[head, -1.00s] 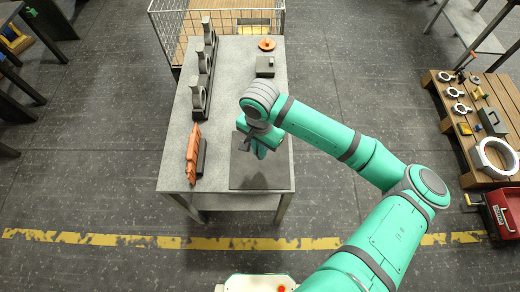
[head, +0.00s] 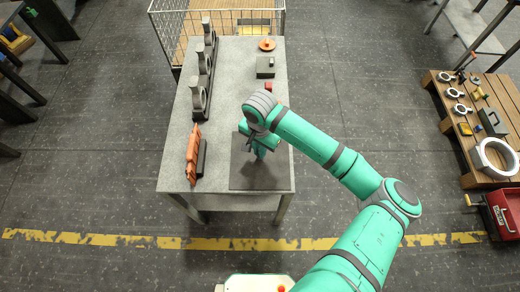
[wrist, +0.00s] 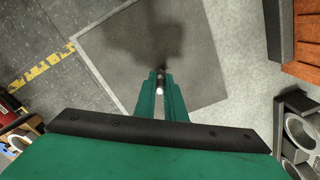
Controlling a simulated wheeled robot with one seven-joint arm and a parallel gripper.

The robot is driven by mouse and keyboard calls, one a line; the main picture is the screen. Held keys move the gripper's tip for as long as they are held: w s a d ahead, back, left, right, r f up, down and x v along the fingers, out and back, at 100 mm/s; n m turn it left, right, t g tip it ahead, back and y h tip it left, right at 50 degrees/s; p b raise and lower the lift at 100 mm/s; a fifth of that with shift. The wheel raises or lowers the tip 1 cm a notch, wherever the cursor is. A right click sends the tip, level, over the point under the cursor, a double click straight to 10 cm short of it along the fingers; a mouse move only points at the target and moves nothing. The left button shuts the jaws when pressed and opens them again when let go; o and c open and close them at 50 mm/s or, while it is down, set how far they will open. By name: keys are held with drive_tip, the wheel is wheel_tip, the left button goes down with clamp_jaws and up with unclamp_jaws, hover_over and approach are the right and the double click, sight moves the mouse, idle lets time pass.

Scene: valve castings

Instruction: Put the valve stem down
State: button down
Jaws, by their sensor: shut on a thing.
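My gripper (head: 260,153) is over the dark square mat (head: 258,180) at the near right of the grey table. In the wrist view the two green fingers (wrist: 160,82) are shut on the valve stem (wrist: 160,91), a small thin piece with a pale end and a darker part beyond it. Most of the stem is hidden between the fingers, and it cannot be made out in the head view. The mat (wrist: 195,80) lies under the fingertips with a dark shadow on it. I cannot tell whether the stem touches the mat.
Orange pieces (head: 193,155) rest against a dark stand at the table's left. Grey ring castings (head: 198,99) stand in a dark rack behind them. A grey block (head: 265,68), a small red piece (head: 268,87) and an orange disc (head: 267,44) lie farther back. The table's middle is clear.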

drive_tip(key=shift+f, duration=0.1)
drive_tip(key=c, duration=1.8)
unclamp_jaws()
